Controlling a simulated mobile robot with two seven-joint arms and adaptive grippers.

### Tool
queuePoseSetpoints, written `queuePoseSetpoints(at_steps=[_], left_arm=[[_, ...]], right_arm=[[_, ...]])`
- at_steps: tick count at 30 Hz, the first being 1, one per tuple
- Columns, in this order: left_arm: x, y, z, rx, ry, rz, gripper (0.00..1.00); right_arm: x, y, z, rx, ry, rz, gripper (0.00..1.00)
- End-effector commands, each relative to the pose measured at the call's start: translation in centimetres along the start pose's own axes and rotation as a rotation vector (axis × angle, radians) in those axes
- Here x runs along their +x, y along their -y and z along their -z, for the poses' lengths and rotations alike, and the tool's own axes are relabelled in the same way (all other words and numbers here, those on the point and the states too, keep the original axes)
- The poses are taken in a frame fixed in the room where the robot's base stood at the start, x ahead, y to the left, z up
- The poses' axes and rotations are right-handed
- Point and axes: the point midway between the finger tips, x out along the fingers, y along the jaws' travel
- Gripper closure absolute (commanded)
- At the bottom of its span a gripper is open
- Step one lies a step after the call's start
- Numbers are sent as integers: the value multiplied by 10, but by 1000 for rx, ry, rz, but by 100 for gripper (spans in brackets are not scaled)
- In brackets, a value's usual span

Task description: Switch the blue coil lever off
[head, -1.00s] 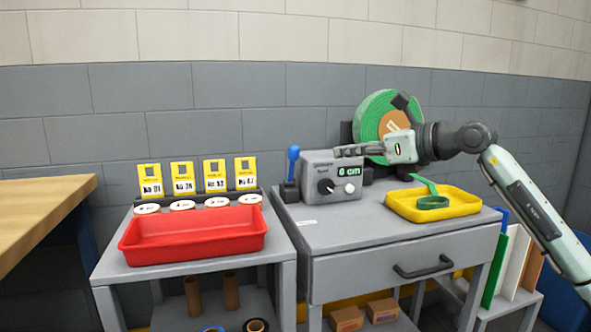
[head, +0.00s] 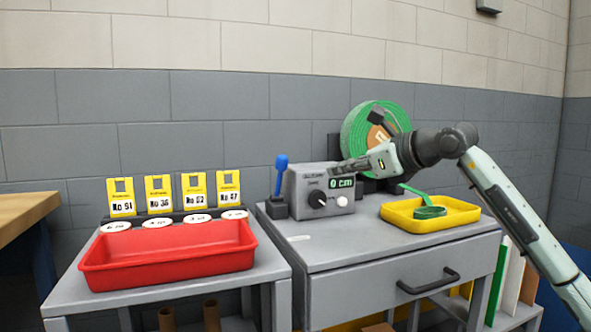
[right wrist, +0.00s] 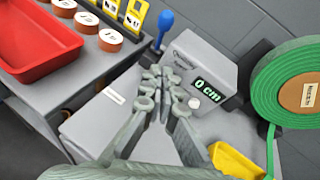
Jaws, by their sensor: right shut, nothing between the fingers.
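The blue coil lever (head: 281,172) stands upright on a dark base at the left side of the grey control box (head: 309,186). It also shows in the right wrist view (right wrist: 165,24), beyond my fingertips. The box display reads 0 cm. My right gripper (head: 338,169) is shut and empty. In the head view it reaches in from the right at the upper right of the box, with a gap between it and the lever. In the right wrist view its fingertips (right wrist: 161,75) meet below the lever, in front of the box. My left gripper is not in view.
A green coil (head: 363,130) stands behind my right gripper. A yellow tray (head: 398,218) with a green strip is on the right of the worktop. A red bin (head: 170,276), white discs and yellow tags are on the left table. The worktop front is mostly clear.

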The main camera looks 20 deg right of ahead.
Motion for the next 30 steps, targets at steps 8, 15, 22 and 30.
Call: queuePoseSetpoints(at_steps=[8, 15, 22, 30], left_arm=[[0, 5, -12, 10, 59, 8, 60], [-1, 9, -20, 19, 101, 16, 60], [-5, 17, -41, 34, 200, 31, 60], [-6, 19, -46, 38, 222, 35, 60]], right_arm=[[46, -2, -1, 4, 1, -5, 100], [97, -2, -1, 3, 1, -4, 100], [119, -1, -24, 1, 2, -2, 100], [125, 0, -28, 0, -1, -1, 100]])
